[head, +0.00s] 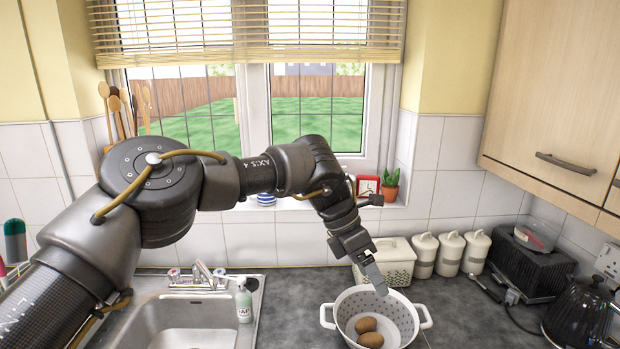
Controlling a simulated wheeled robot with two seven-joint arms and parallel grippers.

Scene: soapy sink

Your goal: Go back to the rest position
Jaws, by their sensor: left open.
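My left arm reaches in from the left and stretches across the picture in front of the window. Its gripper (376,275) points down above the back part of a white colander (348,303). The gripper is open, and I see nothing held in it. Two brown, egg-shaped items (367,325) lie in the colander, below and slightly left of the fingertips, apart from them. My right gripper is not in view.
A metal sink (170,318) with a tap (203,275) and a soap bottle (244,302) lies left. White canisters (449,252), a toaster (528,265) and a black kettle (580,308) stand right. A cabinet (560,90) hangs upper right. Counter between sink and colander is clear.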

